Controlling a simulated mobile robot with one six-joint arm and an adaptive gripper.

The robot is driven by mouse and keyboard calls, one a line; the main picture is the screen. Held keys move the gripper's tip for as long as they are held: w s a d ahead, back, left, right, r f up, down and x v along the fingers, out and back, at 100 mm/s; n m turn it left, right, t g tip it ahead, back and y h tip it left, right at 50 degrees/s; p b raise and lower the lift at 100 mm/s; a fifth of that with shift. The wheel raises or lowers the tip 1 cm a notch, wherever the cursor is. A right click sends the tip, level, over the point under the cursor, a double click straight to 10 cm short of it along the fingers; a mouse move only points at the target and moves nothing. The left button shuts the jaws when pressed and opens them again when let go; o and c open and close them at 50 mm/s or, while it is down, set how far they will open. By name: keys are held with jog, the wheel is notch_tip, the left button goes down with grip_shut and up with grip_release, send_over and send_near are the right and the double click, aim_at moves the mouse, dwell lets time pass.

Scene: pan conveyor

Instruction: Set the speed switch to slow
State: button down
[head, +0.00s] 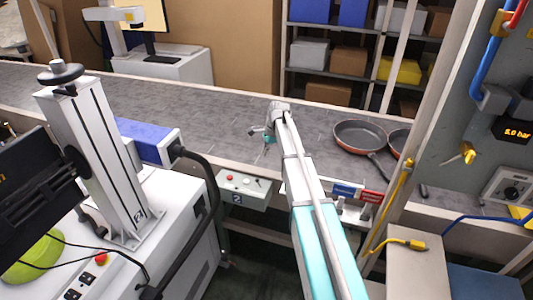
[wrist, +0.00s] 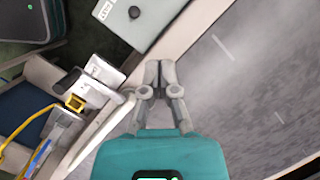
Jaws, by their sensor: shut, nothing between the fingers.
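In the wrist view a grey panel (wrist: 125,28) at the top carries a round dark knob (wrist: 134,12) and a small label whose print I cannot read for certain. It may be the speed switch; its setting cannot be told. My gripper (wrist: 158,68) is shut and empty, below and right of this panel in the picture, near the conveyor's pale edge rail. In the head view my gripper (head: 268,136) is above the conveyor belt (head: 210,118), beyond a control box (head: 243,188) with red and pale buttons. My arm hides part of the conveyor's front edge.
Two pans lie on the belt to the right, the nearer one (head: 360,136) with its handle toward the front edge. Blue and red labels (head: 356,192) sit above small levers right of my arm. A white machine (head: 150,220) stands front left. The belt's left stretch is clear.

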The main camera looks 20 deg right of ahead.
jog(key=shift+w+a+r+p, duration=0.2)
jog(key=shift+w+r+p, duration=0.1)
jog(key=shift+r+p, duration=0.3)
jog(key=shift+w+a+r+p, duration=0.2)
jog(key=shift+w+r+p, duration=0.15)
jog(key=shift+r, duration=0.4)
jog(key=shift+s, duration=0.1)
jog(key=s+a+n+h, duration=0.1)
jog(key=s+a+n, duration=0.2)
jog(key=s+n, duration=0.5)
jog(key=s+a+n+h, duration=0.2)
jog(key=s+n, duration=0.6)
jog(key=s, duration=1.6)
jog(key=shift+s+a+f, duration=0.35)
jog(key=shift+a+f, duration=0.1)
